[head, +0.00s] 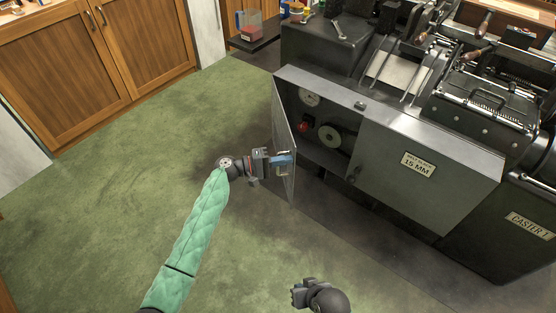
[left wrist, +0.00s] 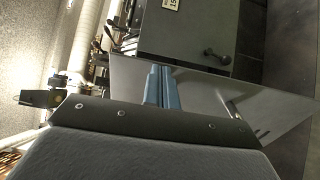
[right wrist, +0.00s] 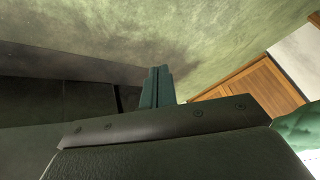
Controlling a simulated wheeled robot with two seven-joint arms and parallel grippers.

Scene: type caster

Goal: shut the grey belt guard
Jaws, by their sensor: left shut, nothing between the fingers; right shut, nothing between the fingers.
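The grey belt guard (head: 284,135) is a hinged door on the left part of the machine's grey housing. It stands open, swung out toward me, and the dial, red knob and pulley inside show. My left gripper (head: 288,160) is shut and empty, its blue fingertips at the outer face of the guard near its free edge; I cannot tell whether they touch it. In the left wrist view the guard (left wrist: 210,90) lies just beyond the shut blue fingers (left wrist: 157,85). My right gripper (head: 298,293) is low in the head view, away from the guard; its fingers (right wrist: 157,88) are shut and empty.
The machine's fixed front panel (head: 400,180) carries a "15 MM" plate and a dark knob (head: 354,174). Wooden cabinets (head: 80,60) stand at the far left. A dark shelf (head: 258,38) with small items is at the back. The green floor (head: 150,150) left of the guard is clear.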

